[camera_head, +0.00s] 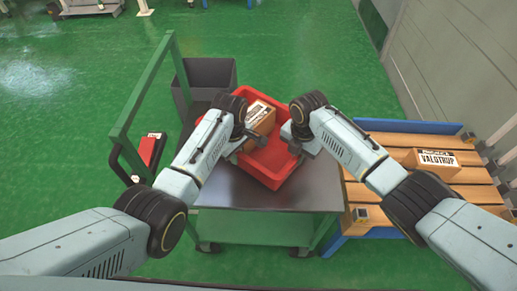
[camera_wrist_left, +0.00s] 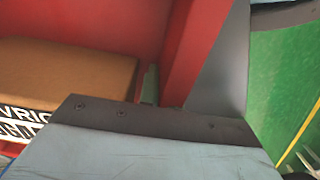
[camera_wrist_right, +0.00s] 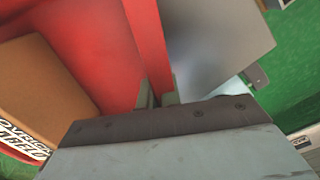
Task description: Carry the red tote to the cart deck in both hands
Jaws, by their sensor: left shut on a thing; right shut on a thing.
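The red tote (camera_head: 268,171) is over the dark deck of the cart (camera_head: 245,194), turned at an angle; I cannot tell whether it rests on the deck or hangs just above it. A brown box with a printed label (camera_head: 260,117) lies inside the tote. My left gripper (camera_head: 242,140) is shut on the tote's wall at its left side. My right gripper (camera_head: 302,146) is shut on the wall at its right side. The wrist views show the red wall between the fingers of the left gripper (camera_wrist_left: 160,95) and of the right gripper (camera_wrist_right: 158,95).
A grey bin (camera_head: 207,73) stands at the cart's far left, beside the green handle frame (camera_head: 143,92). A wooden pallet (camera_head: 400,150) with blue edging stands at the right, with a labelled box (camera_head: 432,163) on it. The deck's front part is clear.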

